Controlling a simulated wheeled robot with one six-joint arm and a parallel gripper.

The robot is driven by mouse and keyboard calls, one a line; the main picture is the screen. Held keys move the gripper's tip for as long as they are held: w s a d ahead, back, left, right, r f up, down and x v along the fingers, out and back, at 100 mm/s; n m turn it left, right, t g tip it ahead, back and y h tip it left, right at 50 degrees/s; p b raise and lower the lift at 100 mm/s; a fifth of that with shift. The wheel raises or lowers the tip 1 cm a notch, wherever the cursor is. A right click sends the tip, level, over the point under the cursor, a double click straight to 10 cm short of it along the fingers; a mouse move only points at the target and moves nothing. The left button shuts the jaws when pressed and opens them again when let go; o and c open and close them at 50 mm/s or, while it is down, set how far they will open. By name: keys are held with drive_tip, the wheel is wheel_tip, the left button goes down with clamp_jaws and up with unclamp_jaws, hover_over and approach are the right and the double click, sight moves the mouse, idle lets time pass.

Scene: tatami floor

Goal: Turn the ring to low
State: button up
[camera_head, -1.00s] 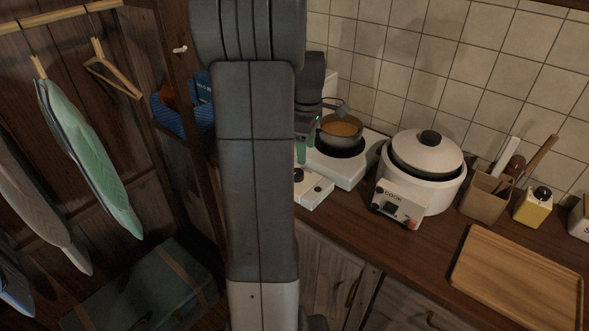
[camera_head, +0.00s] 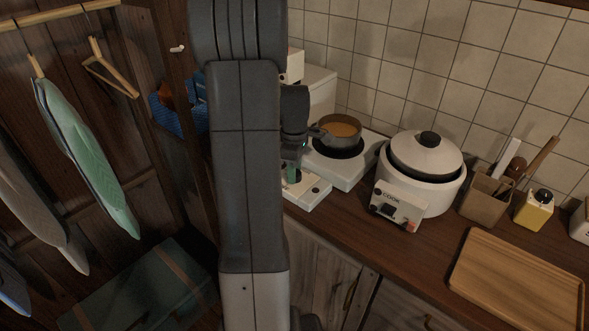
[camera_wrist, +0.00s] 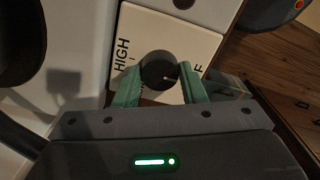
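The ring is the dark hotplate (camera_head: 335,153) on a white cooker, with a pot of orange-brown food (camera_head: 341,130) on it. In the wrist view, its dark round knob (camera_wrist: 158,70) sits on a white plate (camera_wrist: 185,30) lettered HIGH at left and, at right, a word ending in F. The knob's pale mark points right, towards that word. My gripper (camera_wrist: 160,82) has its green fingers on either side of the knob, spread apart; firm contact is not clear. In the head view my gripper (camera_head: 291,174) is at the cooker's front left, partly behind my arm.
A white rice cooker (camera_head: 425,180) marked COOK stands right of the ring. Further right are a utensil holder (camera_head: 484,205), a yellow bottle (camera_head: 534,210) and a wooden tray (camera_head: 515,275). Clothes hang at the left above a dark case (camera_head: 140,290).

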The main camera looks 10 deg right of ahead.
drive_tip(key=shift+c, duration=1.3)
drive_tip(key=m, duration=0.4)
drive_tip(key=shift+p, duration=0.35)
drive_tip(key=m, duration=0.4)
drive_tip(key=shift+m, duration=0.3)
drive_tip(key=m, duration=0.4)
drive_tip(key=shift+p, duration=0.4)
drive_tip(key=shift+m, duration=2.5)
